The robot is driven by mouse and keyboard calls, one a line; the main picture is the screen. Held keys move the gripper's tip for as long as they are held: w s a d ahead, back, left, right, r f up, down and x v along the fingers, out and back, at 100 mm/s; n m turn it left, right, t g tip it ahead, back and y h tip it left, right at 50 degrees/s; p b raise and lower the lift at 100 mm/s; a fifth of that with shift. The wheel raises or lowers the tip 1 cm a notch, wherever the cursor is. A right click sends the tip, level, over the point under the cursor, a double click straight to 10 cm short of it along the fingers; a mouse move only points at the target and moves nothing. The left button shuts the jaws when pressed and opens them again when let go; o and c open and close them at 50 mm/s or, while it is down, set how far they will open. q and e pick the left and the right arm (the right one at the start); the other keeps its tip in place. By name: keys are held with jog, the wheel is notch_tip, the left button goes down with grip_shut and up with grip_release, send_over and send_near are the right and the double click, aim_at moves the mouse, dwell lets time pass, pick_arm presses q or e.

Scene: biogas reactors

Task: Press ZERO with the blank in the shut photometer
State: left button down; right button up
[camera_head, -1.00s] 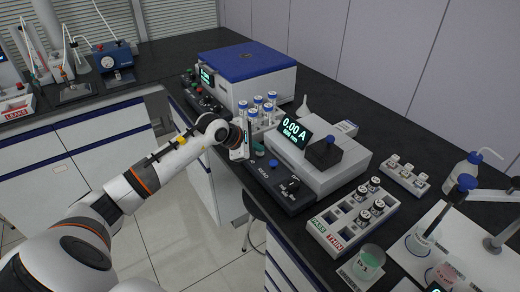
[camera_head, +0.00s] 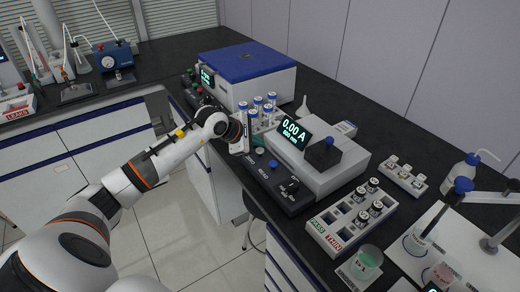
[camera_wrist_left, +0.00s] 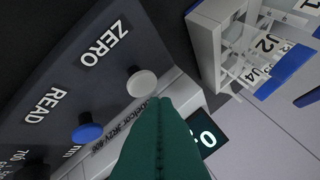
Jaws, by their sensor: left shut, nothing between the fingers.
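The photometer (camera_head: 335,174) stands on the dark bench, and its display (camera_head: 293,132) reads 0.00 A, 600 nm. Its black lid block (camera_head: 323,153) with a blue knob is shut; any blank inside is hidden. On the dark panel (camera_head: 284,190) in front are the pale ZERO button (camera_head: 259,150) and the blue READ button (camera_head: 273,163). ZERO also shows in the left wrist view (camera_wrist_left: 141,83), beside READ (camera_wrist_left: 87,131). My left gripper (camera_head: 256,142) is shut and empty. Its green fingertips (camera_wrist_left: 160,104) are close to ZERO, apparently just clear of it. My right gripper is not in view.
A rack of blue-capped tubes (camera_head: 262,111) stands close behind the left gripper. A blue-lidded device (camera_head: 247,76) is further back. A PASS/THIN rack (camera_head: 336,236) with dark-capped vials and a green-filled jar (camera_head: 367,262) are at the front right.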

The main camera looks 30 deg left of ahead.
pick_arm(q)
notch_tip(320, 180, up, 5)
jog(key=shift+p, duration=1.25)
